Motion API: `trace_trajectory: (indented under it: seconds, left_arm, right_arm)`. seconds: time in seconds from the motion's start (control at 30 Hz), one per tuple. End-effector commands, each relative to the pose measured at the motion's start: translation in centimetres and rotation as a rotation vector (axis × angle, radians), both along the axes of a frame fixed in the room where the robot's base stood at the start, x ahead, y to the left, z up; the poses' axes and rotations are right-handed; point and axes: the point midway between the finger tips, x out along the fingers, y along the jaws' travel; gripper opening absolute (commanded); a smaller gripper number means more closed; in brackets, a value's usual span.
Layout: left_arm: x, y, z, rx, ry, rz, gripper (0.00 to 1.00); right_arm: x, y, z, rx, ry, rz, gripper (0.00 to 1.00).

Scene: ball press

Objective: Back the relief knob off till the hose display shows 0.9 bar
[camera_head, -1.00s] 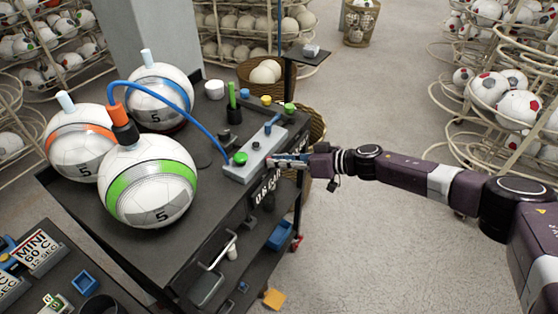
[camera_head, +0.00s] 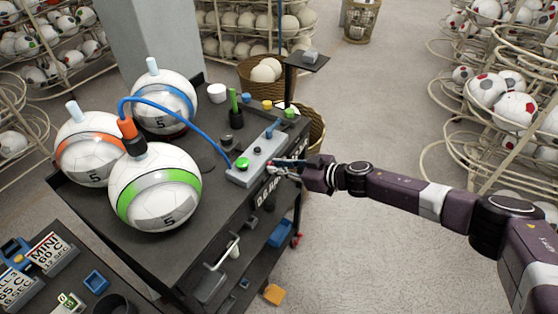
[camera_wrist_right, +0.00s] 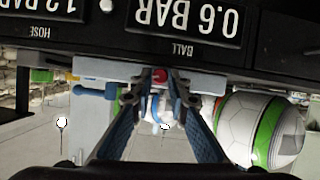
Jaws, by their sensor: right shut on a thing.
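The grey pump box (camera_head: 258,160) with a green button (camera_head: 242,163) and a blue lever (camera_head: 272,128) sits at the right edge of the dark cart. My right gripper (camera_head: 274,167) reaches its front side from the right. In the right wrist view, which is upside down, the fingers (camera_wrist_right: 158,104) are shut on the relief knob. The knob is mostly hidden between them; a red spot (camera_wrist_right: 160,75) shows just beyond. The ball display (camera_wrist_right: 187,18) reads 0.6 BAR. The hose display (camera_wrist_right: 40,10) is cut off and appears to read 1.2. My left gripper is out of view.
A blue hose (camera_head: 185,108) runs from the box to an orange and black fitting (camera_head: 130,135) on the green-banded ball (camera_head: 158,190). Orange-banded (camera_head: 92,155) and blue-banded (camera_head: 164,98) balls stand behind it. Open floor (camera_head: 390,260) lies right of the cart.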

Motion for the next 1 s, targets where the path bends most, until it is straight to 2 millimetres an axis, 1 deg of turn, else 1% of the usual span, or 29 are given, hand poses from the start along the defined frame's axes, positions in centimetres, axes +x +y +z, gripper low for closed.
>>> trace_trajectory:
  seconds: [0.03, 0.1, 0.4, 0.93, 0.97, 1.0]
  left_arm:
    - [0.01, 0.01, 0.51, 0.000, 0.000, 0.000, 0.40]
    - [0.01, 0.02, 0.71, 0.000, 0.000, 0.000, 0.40]
    - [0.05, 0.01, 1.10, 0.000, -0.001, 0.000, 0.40]
    - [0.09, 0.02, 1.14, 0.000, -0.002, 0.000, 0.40]
    - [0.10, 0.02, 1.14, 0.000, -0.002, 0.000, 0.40]
    - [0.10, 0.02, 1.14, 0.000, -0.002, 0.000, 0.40]
  right_arm:
    - [-0.14, 0.08, 0.15, -0.016, -0.022, -0.001, 0.00]
    - [-0.14, 0.09, 0.12, -0.042, -0.059, 0.000, 0.00]
    - [-0.19, 0.19, 0.00, -0.118, -0.163, 0.000, 0.00]
    - [-0.15, 0.19, 0.02, -0.134, -0.188, 0.000, 0.00]
    - [-0.15, 0.20, 0.02, -0.134, -0.188, 0.000, 0.17]
    - [-0.16, 0.20, 0.01, -0.134, -0.188, 0.000, 0.21]
